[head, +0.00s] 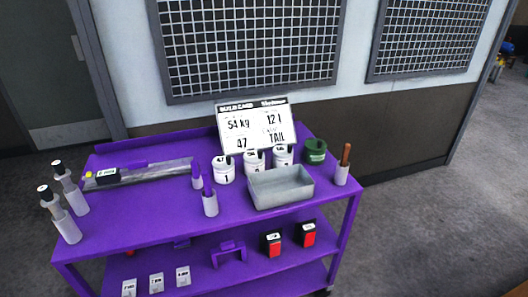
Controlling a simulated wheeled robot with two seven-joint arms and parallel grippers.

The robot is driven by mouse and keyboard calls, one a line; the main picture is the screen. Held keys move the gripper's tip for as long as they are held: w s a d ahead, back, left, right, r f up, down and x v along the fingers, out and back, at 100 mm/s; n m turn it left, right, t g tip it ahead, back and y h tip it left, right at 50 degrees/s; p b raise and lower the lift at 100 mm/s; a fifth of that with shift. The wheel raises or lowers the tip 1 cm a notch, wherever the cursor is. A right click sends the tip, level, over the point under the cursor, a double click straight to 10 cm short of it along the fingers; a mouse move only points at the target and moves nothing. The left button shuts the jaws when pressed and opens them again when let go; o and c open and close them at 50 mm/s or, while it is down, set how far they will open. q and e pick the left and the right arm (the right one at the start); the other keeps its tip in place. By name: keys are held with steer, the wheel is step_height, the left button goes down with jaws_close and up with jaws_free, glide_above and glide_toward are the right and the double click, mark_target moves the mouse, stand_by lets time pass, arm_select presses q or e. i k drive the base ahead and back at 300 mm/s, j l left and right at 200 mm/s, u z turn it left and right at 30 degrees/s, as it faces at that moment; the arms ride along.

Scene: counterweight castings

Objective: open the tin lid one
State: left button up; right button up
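Three white tins stand in a row on the top of the purple cart, behind the grey tray. The left tin (224,171) is marked 1 on its front and has dark print at its top. The middle tin (251,160) and the right tin (283,156) stand beside it, partly hidden by the tray. The tin tops are too small to tell how the lids sit. Neither of my grippers is in view.
Two bottles (62,219) (72,192) are at left. A build card (252,125) stands behind.

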mark_target(222, 162)
steer(key=i+j+z, duration=0.1)
steer(key=j+z, duration=1.05)
